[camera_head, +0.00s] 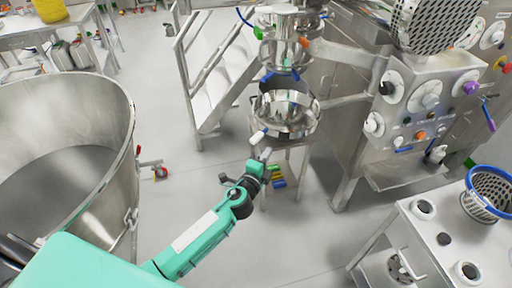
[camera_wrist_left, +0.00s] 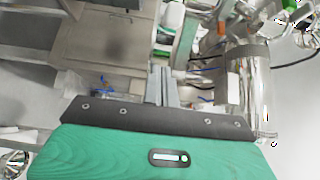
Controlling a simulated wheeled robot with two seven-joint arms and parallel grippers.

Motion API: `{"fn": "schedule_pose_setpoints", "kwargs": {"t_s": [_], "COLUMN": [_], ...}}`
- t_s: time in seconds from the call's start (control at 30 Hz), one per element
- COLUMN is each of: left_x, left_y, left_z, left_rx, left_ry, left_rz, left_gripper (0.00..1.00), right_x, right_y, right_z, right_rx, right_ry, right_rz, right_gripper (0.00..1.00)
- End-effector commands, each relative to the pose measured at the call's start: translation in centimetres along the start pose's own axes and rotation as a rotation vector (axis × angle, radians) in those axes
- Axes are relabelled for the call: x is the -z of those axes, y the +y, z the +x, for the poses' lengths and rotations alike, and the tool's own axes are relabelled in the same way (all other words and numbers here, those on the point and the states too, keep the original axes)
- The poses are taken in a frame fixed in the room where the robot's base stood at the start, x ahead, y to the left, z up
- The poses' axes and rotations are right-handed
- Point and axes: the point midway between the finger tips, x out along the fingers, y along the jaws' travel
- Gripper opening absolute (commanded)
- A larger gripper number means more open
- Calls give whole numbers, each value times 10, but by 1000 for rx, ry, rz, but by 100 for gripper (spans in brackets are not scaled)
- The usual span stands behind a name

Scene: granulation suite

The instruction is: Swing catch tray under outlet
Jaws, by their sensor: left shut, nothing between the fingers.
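A round steel catch tray (camera_head: 287,128), shaped like a shallow bowl, sits on a stand in the head view. A white-tipped handle (camera_head: 258,136) sticks out from its left front. The steel outlet (camera_head: 285,57) of the column is above it; I cannot tell how well they line up. My left gripper (camera_head: 265,155) is shut and empty, just below the handle and apparently apart from it. In the left wrist view its closed fingers (camera_wrist_left: 161,84) point away with nothing between them. A shiny steel cylinder (camera_wrist_left: 246,72) stands to their right. My right gripper is not in view.
A large steel vessel (camera_head: 110,90) fills the left. A stair with rails (camera_head: 215,75) stands behind the tray. A machine with a control panel (camera_head: 425,110) is at right. A steel cart (camera_head: 420,235) is at lower right.

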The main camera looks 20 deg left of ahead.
Motion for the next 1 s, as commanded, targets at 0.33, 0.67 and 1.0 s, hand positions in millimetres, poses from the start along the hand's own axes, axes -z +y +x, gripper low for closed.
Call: {"fn": "schedule_pose_setpoints", "kwargs": {"t_s": [0.33,0.67,1.0], "left_x": [-38,-39,-65], "left_y": [0,1,2], "left_z": [6,6,10], "left_rx": [-1,-1,-1], "left_ry": [-2,-2,24], "left_rz": [2,2,7], "left_gripper": [0,0,0], "right_x": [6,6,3], "right_y": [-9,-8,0], "right_z": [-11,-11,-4], "right_rx": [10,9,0], "right_ry": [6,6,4], "right_rz": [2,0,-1], "right_gripper": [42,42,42]}}
